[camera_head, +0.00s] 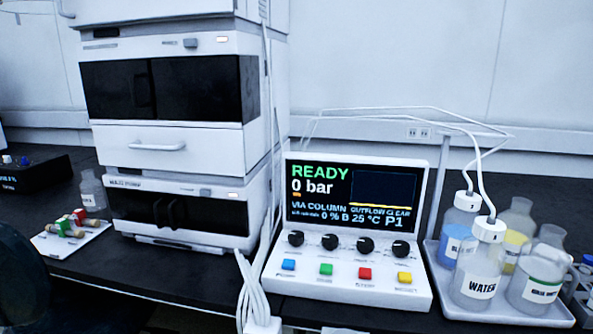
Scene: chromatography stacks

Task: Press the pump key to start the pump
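A white control console (345,291) stands at the front middle of the dark bench. Its screen (352,197) reads READY, 0 bar, VIA COLUMN, OUTFLOW CLEAR and P1. Below the screen is a row of black knobs (330,241). Under them sit a blue key (288,265), a green key (326,269), a red key (365,273) and a yellow key (404,278). The small labels under the keys are too blurred to read, so I cannot tell which is the pump key. My gripper is not in view.
A white instrument stack (168,137) stands left of the console. A tray (436,262) of bottles, one marked WATER (478,272), stands on the right, with tubing above. White cables (252,285) hang at the console's left side. The space before the keys looks clear.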

